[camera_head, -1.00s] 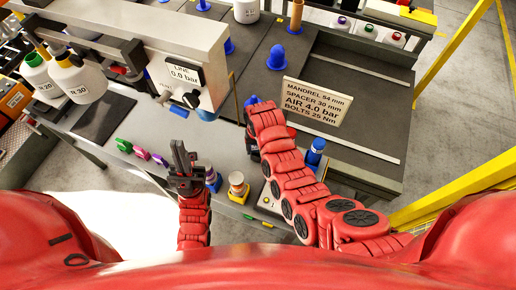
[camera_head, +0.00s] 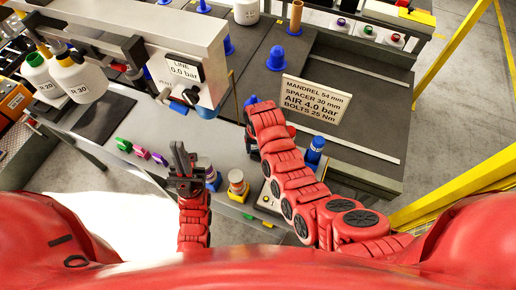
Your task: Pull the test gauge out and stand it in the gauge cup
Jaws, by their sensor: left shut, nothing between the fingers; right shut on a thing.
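My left gripper (camera_head: 182,156) is upright at the bench's front edge, shut and empty. My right arm reaches over the bench. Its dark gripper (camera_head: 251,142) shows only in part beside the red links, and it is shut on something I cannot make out. A holder with a yellow base (camera_head: 238,190) and one with a blue base (camera_head: 212,181) stand between the arms; I cannot tell whether either is the gauge cup. The test gauge is not clearly visible. The line display (camera_head: 184,72) reads 0.0 bar, with a dark fitting (camera_head: 191,96) and a blue part (camera_head: 178,107) below it.
A sign board (camera_head: 314,100) stands behind my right arm. A blue-capped cylinder (camera_head: 315,151) is close to that arm's right side. The dark bench top at right is largely clear.

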